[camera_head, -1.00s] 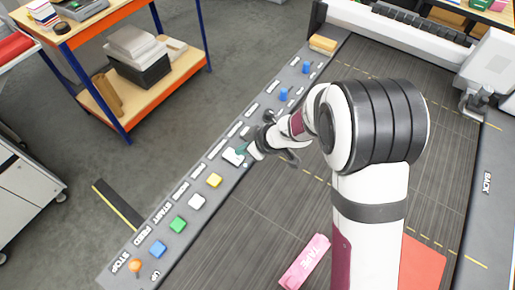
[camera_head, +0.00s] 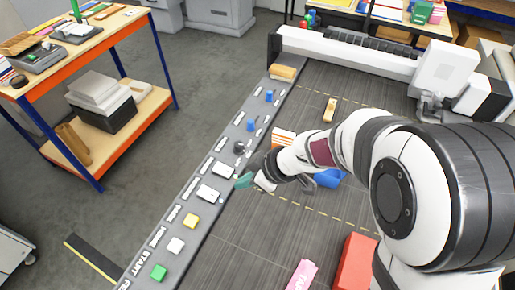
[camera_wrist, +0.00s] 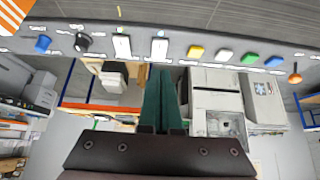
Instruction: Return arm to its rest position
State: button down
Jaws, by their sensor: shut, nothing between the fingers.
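My gripper (camera_head: 244,180) has teal fingers and reaches left from the white and dark arm. Its tips are at the inner edge of the grey control panel (camera_head: 186,243), beside two white rocker switches; I cannot tell the exact gap. In the wrist view the teal fingers (camera_wrist: 159,100) lie together with nothing between them. They point up the picture towards the panel, just below the switches (camera_wrist: 122,47).
The panel carries yellow (camera_head: 190,221), white and green (camera_head: 159,272) buttons, a black knob and blue knobs. On the dark bed lie a wooden block (camera_head: 330,110), a blue object (camera_head: 328,179), a red box (camera_head: 357,262) and a pink box (camera_head: 301,277).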

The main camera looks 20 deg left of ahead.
jog(key=w+d+r+m+t+h, duration=0.2)
jog(key=w+d+r+m+t, duration=0.55)
jog(key=w+d, duration=0.3)
jog(key=s+d+r+m+h, duration=0.2)
jog(key=d+m+h, duration=0.2)
jog(key=d, duration=0.4)
jog(key=s+d+r+m+h, duration=0.1)
jog(key=d+m+h, duration=0.25)
jog(key=d, duration=0.45)
jog(key=s+d+f+m+g, duration=0.1)
jog(key=s+d+m+g, duration=0.15)
jog(key=s, duration=0.45)
jog(key=s+d+f+m+g, duration=0.1)
jog(key=s+d+m+g, duration=0.1)
jog(key=s+m, duration=0.35)
jog(key=s+a+g+y, duration=0.3)
jog(key=s+a, duration=0.3)
jog(key=s, duration=0.5)
jog(key=shift+s+f+m+y, duration=0.25)
jog(key=shift+s+m+y, duration=0.1)
jog(key=shift+y, duration=0.2)
